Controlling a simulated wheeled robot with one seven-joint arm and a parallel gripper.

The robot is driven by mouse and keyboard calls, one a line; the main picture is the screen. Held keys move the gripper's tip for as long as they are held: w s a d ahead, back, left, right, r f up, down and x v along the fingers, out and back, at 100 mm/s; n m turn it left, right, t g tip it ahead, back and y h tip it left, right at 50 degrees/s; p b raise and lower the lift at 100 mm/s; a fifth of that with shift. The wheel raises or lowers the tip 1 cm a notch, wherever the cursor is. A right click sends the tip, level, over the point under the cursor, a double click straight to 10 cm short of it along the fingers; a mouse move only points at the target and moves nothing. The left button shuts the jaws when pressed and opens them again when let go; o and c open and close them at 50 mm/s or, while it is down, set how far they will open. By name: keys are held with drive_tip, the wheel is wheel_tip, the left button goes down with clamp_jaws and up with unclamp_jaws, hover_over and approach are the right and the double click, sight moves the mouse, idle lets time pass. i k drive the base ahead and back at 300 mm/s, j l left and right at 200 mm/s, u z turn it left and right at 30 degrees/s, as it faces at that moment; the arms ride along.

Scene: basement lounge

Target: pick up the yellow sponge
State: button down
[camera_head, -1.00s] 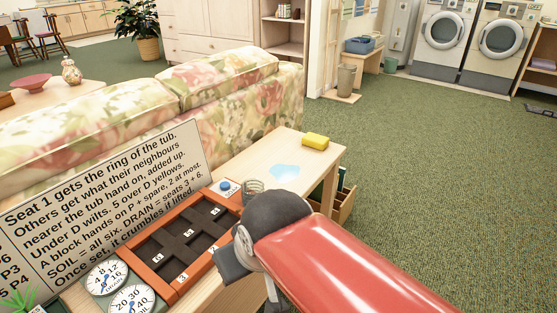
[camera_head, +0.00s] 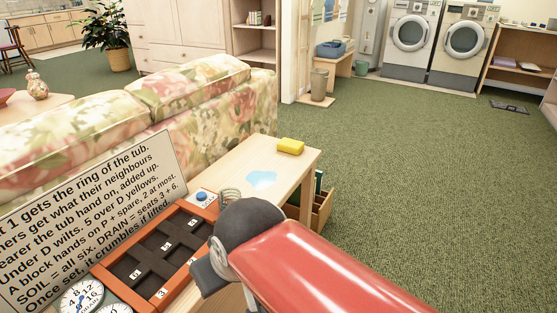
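The yellow sponge (camera_head: 290,146) lies flat near the far right end of the narrow wooden table (camera_head: 296,168) behind the sofa. Nothing touches it from above. My gripper (camera_head: 205,275) is at the near side of the table, over or beside the orange-framed tray, well short of the sponge. My red and black arm covers much of it, so its fingers and opening are not clear.
A pale blue puddle-like patch (camera_head: 261,180) lies between the sponge and the orange tray (camera_head: 203,212). A blue button (camera_head: 202,196), a clear coiled or glass item (camera_head: 229,196), dials (camera_head: 82,298) and a text sign (camera_head: 95,215) share the table. Green carpet to the right is open.

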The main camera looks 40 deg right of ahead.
sight(287, 145)
drive_tip(key=i+l+z, duration=0.1)
drive_tip(key=l, duration=0.4)
drive_tip(key=i+l+z, duration=0.15)
drive_tip(key=i+l, duration=0.2)
drive_tip(key=i+l+z, duration=0.1)
drive_tip(key=i+l, duration=0.15)
drive_tip(key=l, duration=0.3)
drive_tip(key=i+l+z, duration=0.1)
drive_tip(key=i+l, duration=0.15)
drive_tip(key=l, duration=0.2)
